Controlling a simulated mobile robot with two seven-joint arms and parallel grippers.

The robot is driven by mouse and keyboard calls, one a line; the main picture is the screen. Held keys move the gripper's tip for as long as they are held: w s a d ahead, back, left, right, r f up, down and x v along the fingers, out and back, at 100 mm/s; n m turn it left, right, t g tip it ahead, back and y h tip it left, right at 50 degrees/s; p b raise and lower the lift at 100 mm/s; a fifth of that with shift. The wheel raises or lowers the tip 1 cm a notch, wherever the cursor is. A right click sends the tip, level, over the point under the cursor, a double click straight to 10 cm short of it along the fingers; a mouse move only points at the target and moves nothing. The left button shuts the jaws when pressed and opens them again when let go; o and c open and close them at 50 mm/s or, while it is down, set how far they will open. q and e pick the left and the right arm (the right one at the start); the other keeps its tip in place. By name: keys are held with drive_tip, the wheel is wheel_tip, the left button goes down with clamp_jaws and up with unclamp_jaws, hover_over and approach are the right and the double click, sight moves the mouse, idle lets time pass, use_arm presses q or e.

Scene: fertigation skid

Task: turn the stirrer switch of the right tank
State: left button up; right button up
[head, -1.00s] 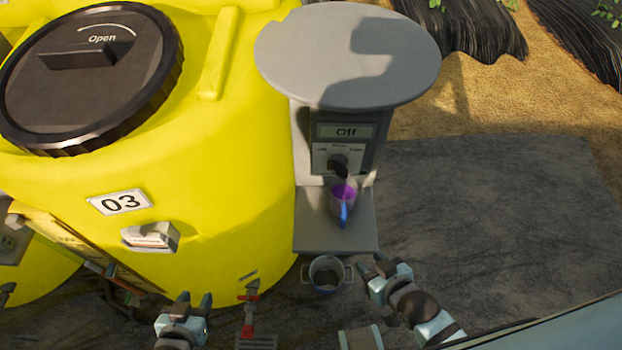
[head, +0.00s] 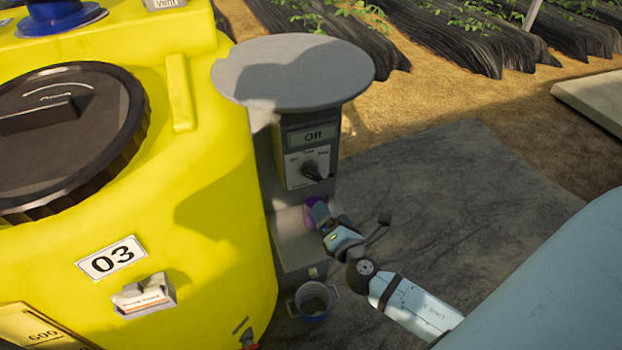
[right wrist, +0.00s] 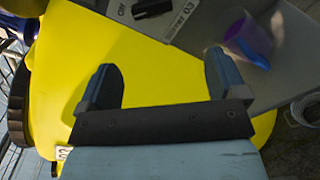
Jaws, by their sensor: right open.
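The stirrer switch is a black knob (head: 314,172) on a light panel of a grey post beside the yellow tank (head: 215,215) marked 03. The display (head: 313,136) above it reads "Off". In the right wrist view the knob (right wrist: 153,9) shows at the top edge, with "Stirrer 03" and "Off" printed beside it. My right gripper (head: 325,212) is open and empty, below the knob and apart from it, partly covering a purple mug. In the right wrist view its two fingers (right wrist: 160,72) are spread, with yellow tank behind them. My left gripper is out of view.
The purple mug (right wrist: 243,35) stands on the grey shelf (head: 298,258) below the knob. A round grey plate (head: 290,72) overhangs the post. A small bucket (head: 312,302) is on the ground below the shelf. The ground to the right is clear.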

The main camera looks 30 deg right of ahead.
sight(312, 179)
drive_tip(key=shift+n, duration=0.5)
drive_tip(key=p+x, duration=0.1)
drive_tip(key=x, duration=0.3)
drive_tip(key=p+x, duration=0.1)
drive_tip(key=x, duration=0.3)
drive_tip(key=r+p+x, duration=0.1)
drive_tip(key=x, duration=0.4)
drive_tip(key=shift+a, duration=0.15)
drive_tip(key=shift+w+f, duration=0.1)
drive_tip(key=shift+w, duration=0.4)
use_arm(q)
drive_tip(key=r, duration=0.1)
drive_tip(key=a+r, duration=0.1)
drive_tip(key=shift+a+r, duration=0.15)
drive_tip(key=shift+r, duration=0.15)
use_arm(e)
drive_tip(key=c, duration=0.9)
